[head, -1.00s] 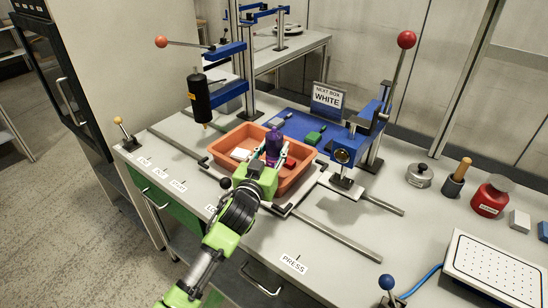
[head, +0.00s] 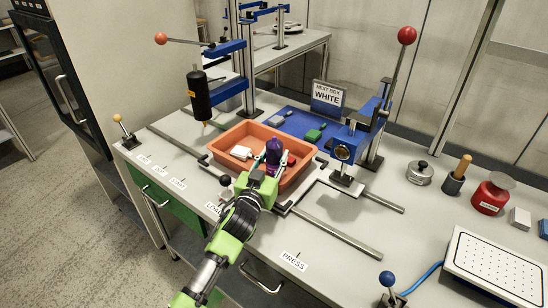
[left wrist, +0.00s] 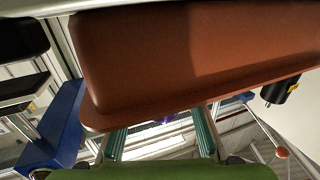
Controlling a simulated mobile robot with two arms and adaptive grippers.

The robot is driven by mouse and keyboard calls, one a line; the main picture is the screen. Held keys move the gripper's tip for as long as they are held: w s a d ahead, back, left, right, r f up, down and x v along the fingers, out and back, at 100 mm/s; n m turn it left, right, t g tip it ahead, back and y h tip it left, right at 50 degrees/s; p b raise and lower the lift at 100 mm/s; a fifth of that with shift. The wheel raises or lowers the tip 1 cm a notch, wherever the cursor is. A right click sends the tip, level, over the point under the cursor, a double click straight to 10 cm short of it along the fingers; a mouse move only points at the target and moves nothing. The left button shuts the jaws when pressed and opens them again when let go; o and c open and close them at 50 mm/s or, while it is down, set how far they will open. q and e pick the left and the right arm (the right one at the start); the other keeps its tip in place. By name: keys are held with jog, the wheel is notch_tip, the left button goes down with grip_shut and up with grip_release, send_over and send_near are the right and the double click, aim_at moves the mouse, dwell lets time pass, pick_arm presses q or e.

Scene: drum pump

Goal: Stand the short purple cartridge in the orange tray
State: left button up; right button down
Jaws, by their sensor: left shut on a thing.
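The purple cartridge (head: 273,152) shows in the head view inside the outline of the orange tray (head: 222,146), towards its right half. It looks roughly upright. My left gripper (head: 268,165) reaches over the tray's near side and is shut on the purple cartridge. My arm and fingers hide the cartridge's lower part, so I cannot tell whether it touches the tray floor. In the left wrist view the tray wall (left wrist: 240,50) fills the top, and the gripper's fingers (left wrist: 163,135) have a sliver of purple between them. My right gripper is not in view.
A white block (head: 240,152) and a red piece (head: 291,160) also lie in the tray. A blue press (head: 350,140) stands right of it and a black cylinder (head: 200,97) hangs at its left. A green block (head: 313,135) lies on the blue mat behind.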

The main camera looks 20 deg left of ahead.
pick_arm(q)
jog(key=o, duration=1.2)
jog(key=shift+f, duration=0.35)
jog(key=shift+r, duration=0.2)
jog(key=shift+r+p, duration=0.5)
jog(key=shift+p, duration=0.15)
jog(key=s+b, duration=0.1)
jog(key=s, duration=1.1)
jog(key=shift+a+b, duration=0.2)
jog(key=shift+b, duration=0.15)
